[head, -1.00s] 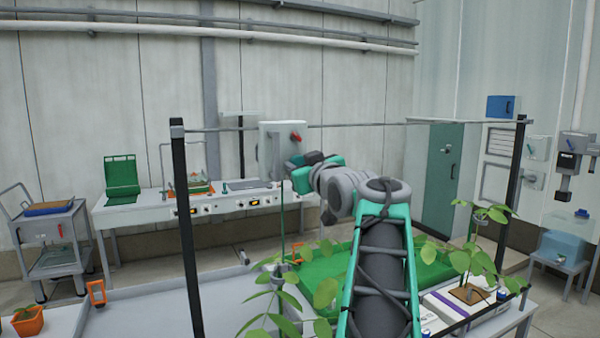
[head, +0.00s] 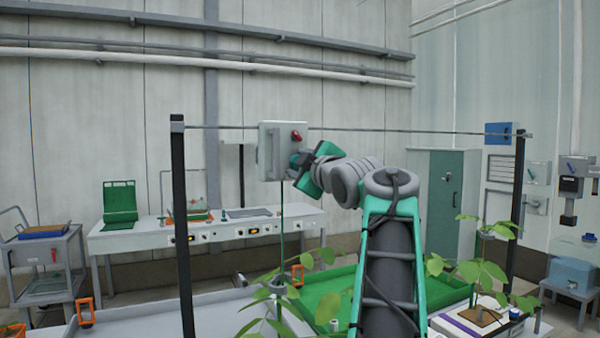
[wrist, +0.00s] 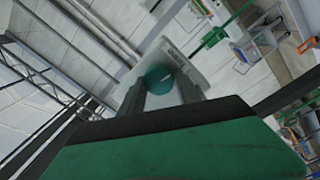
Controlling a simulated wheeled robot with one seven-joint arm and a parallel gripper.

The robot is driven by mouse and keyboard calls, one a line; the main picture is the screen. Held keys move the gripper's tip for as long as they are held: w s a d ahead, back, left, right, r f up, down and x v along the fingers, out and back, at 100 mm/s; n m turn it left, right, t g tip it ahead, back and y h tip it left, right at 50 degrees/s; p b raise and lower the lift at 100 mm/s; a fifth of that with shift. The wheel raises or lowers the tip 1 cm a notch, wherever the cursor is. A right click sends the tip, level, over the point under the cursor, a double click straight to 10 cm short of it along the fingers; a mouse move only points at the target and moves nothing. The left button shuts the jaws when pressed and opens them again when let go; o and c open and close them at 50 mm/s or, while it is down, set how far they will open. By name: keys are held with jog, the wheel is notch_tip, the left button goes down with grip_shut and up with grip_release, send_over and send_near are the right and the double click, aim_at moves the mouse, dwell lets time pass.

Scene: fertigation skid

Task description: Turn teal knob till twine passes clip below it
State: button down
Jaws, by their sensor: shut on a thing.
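A teal knob (wrist: 158,80) sits on a pale box in the wrist view, between the two grey fingers of my gripper (wrist: 160,92). The fingers are shut on it. In the head view my gripper (head: 297,161) reaches the right side of the pale box (head: 268,128), which hangs at the overhead wire, and it hides the knob there. A thin green twine (head: 282,225) runs straight down below the box. An orange piece (head: 298,272), perhaps the clip, is beside its lower part; whether the twine touches it I cannot tell.
A red knob (head: 296,135) is on the box above my gripper. Dark posts (head: 180,220) stand at left and right, joined by the wire. Leafy plants (head: 470,272) and a green tray (head: 325,298) lie below my arm. A bench (head: 130,235) stands behind.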

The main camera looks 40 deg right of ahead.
jog(key=shift+n, duration=0.3)
jog(key=c, duration=0.9)
grip_release()
jog(key=b+v, duration=0.2)
jog(key=v, duration=0.5)
jog(key=shift+s+a, duration=0.1)
jog(key=shift+s, duration=0.25)
